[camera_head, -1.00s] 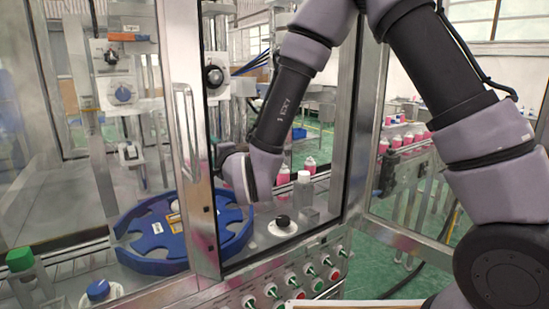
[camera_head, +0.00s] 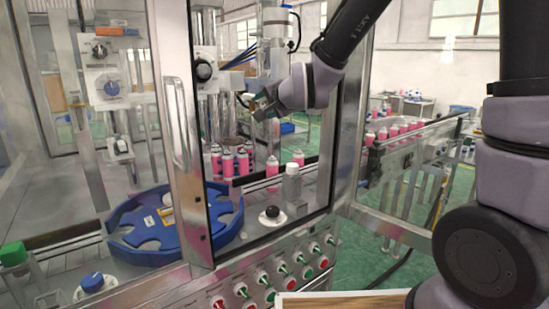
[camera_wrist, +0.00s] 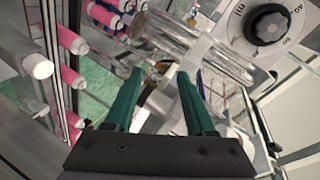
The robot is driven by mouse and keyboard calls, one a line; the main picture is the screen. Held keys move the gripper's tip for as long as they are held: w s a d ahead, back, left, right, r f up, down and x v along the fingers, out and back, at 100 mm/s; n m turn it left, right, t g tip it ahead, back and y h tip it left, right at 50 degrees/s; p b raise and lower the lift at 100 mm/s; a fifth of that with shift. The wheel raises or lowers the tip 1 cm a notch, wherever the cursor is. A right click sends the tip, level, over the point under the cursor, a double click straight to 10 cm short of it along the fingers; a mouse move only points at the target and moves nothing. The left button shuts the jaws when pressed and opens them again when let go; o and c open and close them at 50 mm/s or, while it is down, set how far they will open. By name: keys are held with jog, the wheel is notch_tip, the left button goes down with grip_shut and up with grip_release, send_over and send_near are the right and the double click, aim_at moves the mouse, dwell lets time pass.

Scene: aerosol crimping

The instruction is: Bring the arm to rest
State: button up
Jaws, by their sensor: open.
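My gripper (camera_head: 267,110) is raised in front of the machine's open bay in the head view, well above the blue star wheel (camera_head: 225,215). In the wrist view its two green fingers (camera_wrist: 158,75) stand apart with nothing held between them. My arm reaches in from the upper right, with the gripper pointing down and to the left. A black knob on a white base (camera_head: 272,215) and a clear bottle with a white cap (camera_head: 291,183) stand below it on the machine deck.
Pink cans (camera_head: 228,165) stand behind the gripper, and more line the conveyor (camera_head: 400,130) at right. A metal door post (camera_head: 183,130) stands left of the gripper. A dial with a black knob (camera_wrist: 268,25) is near it in the wrist view. The control panel (camera_head: 270,280) is below.

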jog(key=s+d+r+n+g+h, duration=0.1)
jog(key=s+d, duration=0.3)
jog(key=d, duration=0.4)
jog(key=s+d+r+n+g+h, duration=0.1)
jog(key=s+d+r+g, duration=0.1)
jog(key=s+d, duration=0.3)
jog(key=s+d+r+n+g+h, duration=0.1)
jog(key=s+d, duration=0.4)
jog(key=d, duration=0.6)
jog(key=shift+d+r+h, duration=0.3)
jog(key=shift+r+h, duration=0.25)
jog(key=shift+h, duration=0.05)
jog(key=s+d+n+g, duration=0.1)
jog(key=s+d, duration=0.2)
jog(key=s, duration=0.3)
jog(key=shift+s+d+f+g, duration=0.2)
jog(key=shift+s+f+g, duration=0.1)
jog(key=shift+s, duration=0.1)
jog(key=shift+d, duration=0.1)
